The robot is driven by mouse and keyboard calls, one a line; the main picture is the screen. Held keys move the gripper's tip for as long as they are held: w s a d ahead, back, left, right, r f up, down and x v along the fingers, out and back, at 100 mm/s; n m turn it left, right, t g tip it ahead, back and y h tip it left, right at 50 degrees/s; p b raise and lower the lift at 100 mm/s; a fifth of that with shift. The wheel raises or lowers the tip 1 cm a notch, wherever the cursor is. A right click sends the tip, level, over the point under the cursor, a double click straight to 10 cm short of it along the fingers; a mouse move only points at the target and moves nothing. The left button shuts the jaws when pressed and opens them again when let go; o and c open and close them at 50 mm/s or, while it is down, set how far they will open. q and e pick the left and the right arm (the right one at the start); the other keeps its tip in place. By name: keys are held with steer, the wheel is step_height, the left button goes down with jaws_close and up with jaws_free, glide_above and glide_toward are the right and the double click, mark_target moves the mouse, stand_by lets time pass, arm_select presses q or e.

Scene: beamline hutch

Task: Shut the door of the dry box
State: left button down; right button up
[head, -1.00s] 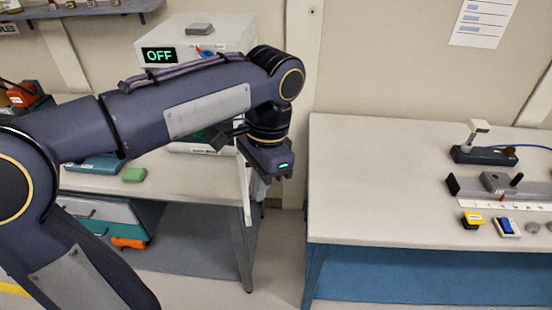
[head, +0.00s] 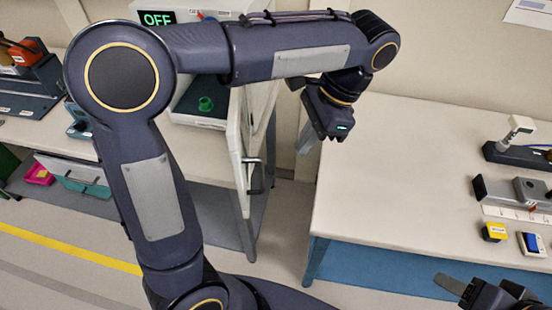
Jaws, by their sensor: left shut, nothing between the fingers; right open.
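The dry box (head: 196,121) stands on the left bench, partly hidden behind my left arm. Its pale door (head: 236,150) stands open, swung out toward me and seen nearly edge-on. A dark handle (head: 262,178) is on the door's right-hand face. A small green item (head: 205,104) shows inside the box. My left gripper (head: 307,139) is shut and empty, pointing down to the right of the door and apart from it, near the right bench's left edge. My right gripper (head: 462,288) is open at the bottom right, partly cut off by the frame.
A unit with a green OFF display (head: 157,18) is above the dry box. The right bench (head: 390,170) holds a rail fixture (head: 520,190), a yellow block (head: 494,232) and a blue-and-white item (head: 532,243). A floor gap separates the benches.

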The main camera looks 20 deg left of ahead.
arm_select(q)
steer(key=s+a+f, duration=0.3)
steer(key=a+f, duration=0.1)
steer(key=f, duration=0.1)
steer(key=shift+s+a+f+p, duration=0.15)
steer(key=shift+s+a+p, duration=0.2)
steer(key=shift+a+p, duration=0.1)
